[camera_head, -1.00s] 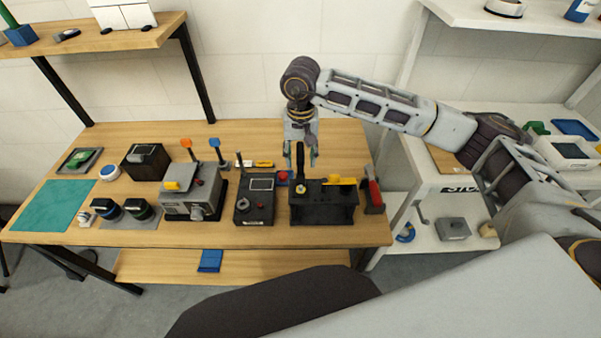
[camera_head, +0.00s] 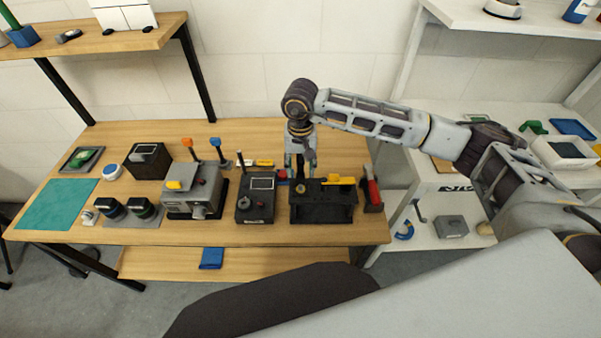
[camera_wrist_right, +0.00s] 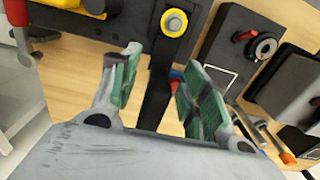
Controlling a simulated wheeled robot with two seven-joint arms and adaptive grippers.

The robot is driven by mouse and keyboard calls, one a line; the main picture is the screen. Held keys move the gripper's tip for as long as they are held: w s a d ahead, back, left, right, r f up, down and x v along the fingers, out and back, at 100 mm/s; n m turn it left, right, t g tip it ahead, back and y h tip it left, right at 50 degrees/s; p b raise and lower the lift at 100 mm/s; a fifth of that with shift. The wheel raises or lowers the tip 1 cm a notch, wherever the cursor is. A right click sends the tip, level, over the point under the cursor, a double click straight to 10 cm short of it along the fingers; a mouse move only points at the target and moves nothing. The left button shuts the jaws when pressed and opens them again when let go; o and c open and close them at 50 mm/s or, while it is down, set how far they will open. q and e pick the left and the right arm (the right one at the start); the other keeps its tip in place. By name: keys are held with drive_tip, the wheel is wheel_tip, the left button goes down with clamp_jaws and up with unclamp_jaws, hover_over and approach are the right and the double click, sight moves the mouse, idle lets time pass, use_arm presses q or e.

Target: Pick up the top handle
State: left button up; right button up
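The top handle looks like a black bar with a yellow round knob at one end. It shows in the right wrist view (camera_wrist_right: 158,100) and stands at the black block (camera_head: 324,208) on the wooden table in the head view. My right gripper (camera_head: 300,168) points down over it. In the right wrist view my right gripper (camera_wrist_right: 155,72) is open, with one green-padded finger on each side of the bar. A gap shows at the left finger; I cannot tell whether the right finger touches. My left gripper is in neither view.
A red-handled clamp (camera_head: 372,190) stands just right of the black block. A dark control box (camera_head: 256,200) with a small screen is close on its left. A grey machine (camera_head: 192,196) is farther left. A white shelf (camera_head: 445,238) stands right of the table.

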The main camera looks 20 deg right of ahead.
sight(301, 161)
clamp_jaws()
drive_tip(key=shift+r+b, duration=1.05)
drive_tip(key=shift+r, duration=4)
drive_tip(key=shift+s+f, duration=0.1)
